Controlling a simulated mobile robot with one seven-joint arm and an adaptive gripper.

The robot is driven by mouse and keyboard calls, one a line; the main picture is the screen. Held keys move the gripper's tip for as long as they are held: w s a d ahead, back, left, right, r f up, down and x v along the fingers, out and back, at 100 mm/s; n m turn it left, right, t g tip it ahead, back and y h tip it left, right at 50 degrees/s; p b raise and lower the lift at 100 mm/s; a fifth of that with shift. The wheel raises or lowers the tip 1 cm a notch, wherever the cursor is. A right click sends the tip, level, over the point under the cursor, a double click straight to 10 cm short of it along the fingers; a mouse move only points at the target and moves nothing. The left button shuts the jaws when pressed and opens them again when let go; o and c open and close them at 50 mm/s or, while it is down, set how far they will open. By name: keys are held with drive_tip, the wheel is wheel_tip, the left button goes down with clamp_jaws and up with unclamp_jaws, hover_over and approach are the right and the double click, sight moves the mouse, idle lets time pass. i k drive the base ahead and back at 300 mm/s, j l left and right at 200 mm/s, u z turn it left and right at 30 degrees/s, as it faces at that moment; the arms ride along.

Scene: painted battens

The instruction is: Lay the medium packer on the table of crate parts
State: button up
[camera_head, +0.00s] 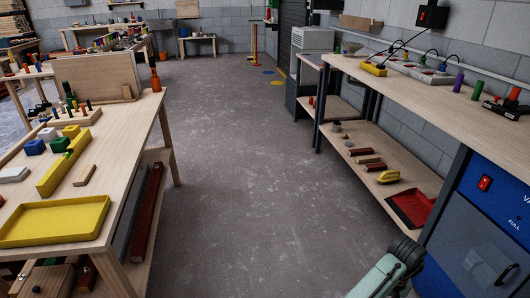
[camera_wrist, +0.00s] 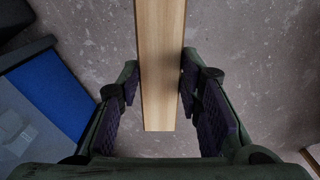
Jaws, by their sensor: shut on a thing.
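My gripper (camera_wrist: 160,88) is shut on a plain, light wooden piece (camera_wrist: 160,35), with one dark finger on each side of it. The piece is long and flat. Its near end shows between the fingers and its far end runs out of the top of the wrist view. I take it to be the medium packer. Grey floor lies beneath it. In the head view only part of my arm shows at the bottom right; the held piece is out of that view. I cannot tell which table is the one of crate parts.
A wooden table (camera_head: 128,128) at left holds a yellow tray (camera_head: 55,222), coloured blocks and a small batten (camera_head: 85,175). A long bench (camera_head: 425,85) runs along the right, with a red tray (camera_head: 410,207) on its lower shelf. A blue cabinet (camera_head: 490,215) stands at right. The floor between is clear.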

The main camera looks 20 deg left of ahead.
sight(115, 173)
drive_tip(key=u, duration=1.35)
